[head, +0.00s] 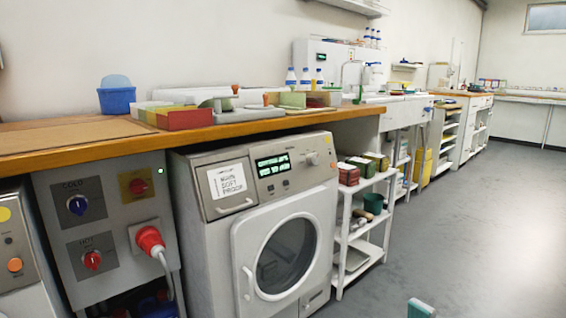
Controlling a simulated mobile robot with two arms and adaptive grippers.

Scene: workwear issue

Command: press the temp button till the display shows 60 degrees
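A white front-loading washing machine (265,225) stands under the wooden worktop, its round glass door (287,255) shut. Its lit display (272,165) sits at the top of the front panel, with green characters too small to read surely. Small buttons (277,186) show below the display; I cannot tell which one is temp. A round knob (312,158) is right of the display. Neither of my grippers can be made out in the head view.
A wooden worktop (60,137) with trays and a blue tub (116,97) runs above. A grey control box (105,225) with a red plug is left of the machine. A white shelf trolley (365,225) stands right. A teal piece (420,308) shows at the bottom edge. Floor at right is clear.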

